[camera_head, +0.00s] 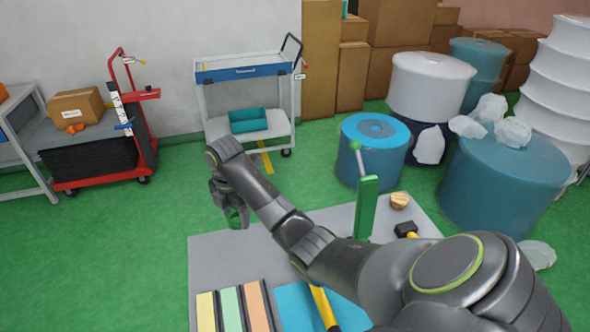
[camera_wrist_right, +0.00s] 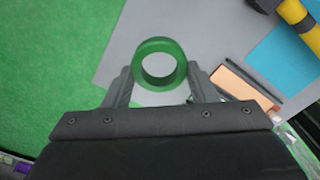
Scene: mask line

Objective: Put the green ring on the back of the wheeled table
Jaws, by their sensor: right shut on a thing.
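The green ring (camera_wrist_right: 155,45) is held between the fingertips of my right gripper (camera_wrist_right: 160,78) in the right wrist view. In the head view the ring (camera_head: 235,213) is small, dark and partly hidden by my right gripper (camera_head: 230,210). The gripper is in the air beyond the left back part of the grey tabletop (camera_head: 215,262). No wheels show under this tabletop, so I cannot tell if it is the wheeled table. A white wheeled cart (camera_head: 200,95) with a blue drawer stands against the wall behind. My left gripper is out of view.
On the grey tabletop are a green post (camera_head: 366,208), a wooden piece (camera_head: 399,200), a yellow-handled hammer (camera_head: 322,305), a blue sheet (camera_head: 292,300) and coloured strips (camera_head: 230,308). Large blue rolls (camera_head: 372,160) stand behind it. A red trolley (camera_head: 145,150) stands left.

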